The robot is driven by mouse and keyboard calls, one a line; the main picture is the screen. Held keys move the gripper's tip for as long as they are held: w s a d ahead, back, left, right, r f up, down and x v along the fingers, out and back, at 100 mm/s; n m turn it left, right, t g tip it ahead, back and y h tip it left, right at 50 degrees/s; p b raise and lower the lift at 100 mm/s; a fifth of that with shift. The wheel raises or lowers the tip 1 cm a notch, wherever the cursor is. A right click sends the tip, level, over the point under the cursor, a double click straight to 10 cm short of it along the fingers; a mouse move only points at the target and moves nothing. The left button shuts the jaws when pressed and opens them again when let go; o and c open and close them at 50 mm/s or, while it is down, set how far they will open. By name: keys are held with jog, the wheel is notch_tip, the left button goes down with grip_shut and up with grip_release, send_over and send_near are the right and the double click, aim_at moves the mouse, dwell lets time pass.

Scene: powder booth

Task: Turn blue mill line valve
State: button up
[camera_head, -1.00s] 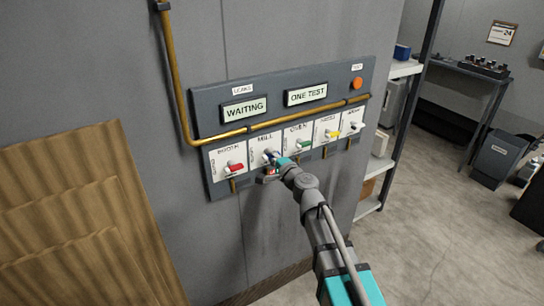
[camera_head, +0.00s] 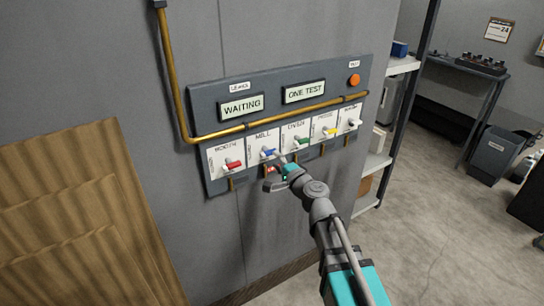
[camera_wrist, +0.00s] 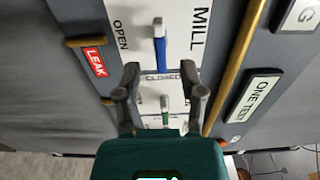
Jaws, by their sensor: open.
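The blue mill valve lever (camera_head: 268,153) is on the white MILL card of the wall panel. In the wrist view the blue lever (camera_wrist: 160,48) runs from its pale pivot toward the CLOSED label, with OPEN off to the side. My gripper (camera_head: 282,160) is just to the right of the lever in the head view. In the wrist view my gripper (camera_wrist: 163,70) is open, its two fingers apart on either side of the lever's outer end. I cannot tell whether they touch it. A red LEAK tag (camera_wrist: 95,62) is below the mill card.
The red booth lever (camera_head: 234,165) is to the left and the green oven lever (camera_head: 301,141) close on the right. A brass pipe (camera_head: 290,118) runs above the cards. Displays read WAITING (camera_head: 241,107) and ONE TEST (camera_head: 304,93). A shelf rack (camera_head: 401,67) stands right of the panel.

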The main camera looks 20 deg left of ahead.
jog(key=v, duration=0.7)
dwell(0.6)
jog(key=s+d+f+n+g+h+p, duration=0.2)
jog(key=s+d+f+g+h+p, duration=0.1)
jog(key=d, duration=0.8)
jog(key=s+d+f+n+g+h+p, duration=0.2)
jog(key=d+h, duration=0.4)
jog(key=d, duration=0.5)
jog(key=s+d+f+n+g+h+p, duration=0.3)
jog(key=s+d+n+g+h+p, duration=0.1)
jog(key=d, duration=0.7)
jog(key=g+p, duration=0.1)
jog(key=g, duration=0.1)
jog(key=shift+d+f+g+h, duration=0.3)
jog(key=shift+d+h, duration=0.05)
jog(key=shift+h, duration=0.05)
